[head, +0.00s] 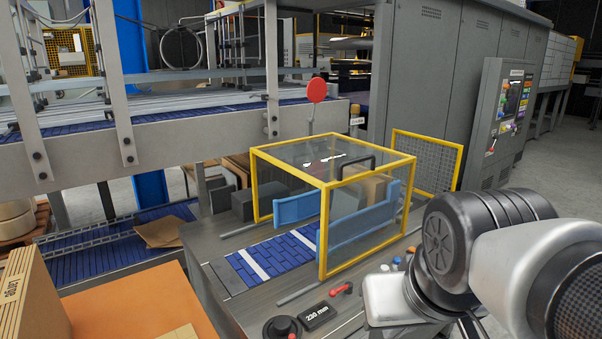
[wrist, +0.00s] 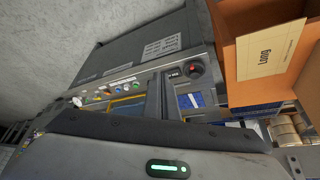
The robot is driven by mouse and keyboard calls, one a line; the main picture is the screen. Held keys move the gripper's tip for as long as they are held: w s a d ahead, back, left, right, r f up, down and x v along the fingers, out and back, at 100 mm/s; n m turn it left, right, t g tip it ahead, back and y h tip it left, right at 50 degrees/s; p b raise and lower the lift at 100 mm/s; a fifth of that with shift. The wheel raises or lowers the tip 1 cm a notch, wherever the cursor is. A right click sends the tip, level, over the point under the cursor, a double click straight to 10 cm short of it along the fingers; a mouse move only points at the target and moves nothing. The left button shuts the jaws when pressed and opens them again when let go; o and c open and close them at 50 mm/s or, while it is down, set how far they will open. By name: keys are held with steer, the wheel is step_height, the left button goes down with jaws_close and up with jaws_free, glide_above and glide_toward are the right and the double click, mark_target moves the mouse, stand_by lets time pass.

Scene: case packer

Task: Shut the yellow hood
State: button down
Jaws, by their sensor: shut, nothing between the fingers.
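The yellow hood (head: 327,184) is a yellow-edged box with clear panels, standing over the blue conveyor (head: 270,257) in the head view. A black handle (head: 345,160) sits on its top. The top looks roughly level and its lower front edge is close to the grey deck; I cannot tell whether it is fully seated. Blue guide plates (head: 360,224) and a brown box (head: 366,189) show through it. My arm enters the head view at the lower right, to the right of the hood.
A red knob (head: 342,289), a black dial (head: 282,328) and a "230 mm" display (head: 317,315) sit on the deck in front of the hood. A yellow mesh guard (head: 427,162) stands behind right. Cartons (head: 27,300) stand at lower left. The wrist view shows a button panel (wrist: 112,90).

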steer(key=w+a+r+n+h+p, duration=0.1)
steer(key=w+a+p, duration=0.1)
steer(key=w, duration=0.9)
steer(key=w+a+r+n+h+p, duration=0.1)
steer(key=w, duration=0.9)
steer(key=w+a+f+n+t+p, duration=0.1)
steer(key=w+a+f+n, duration=0.1)
steer(key=w+a+f, duration=0.4)
steer(key=w+a+f+n+p, duration=0.1)
steer(key=w+a, duration=0.2)
steer(key=w, duration=0.5)
steer(key=w+d+f, duration=0.5)
steer(key=w+f, duration=0.3)
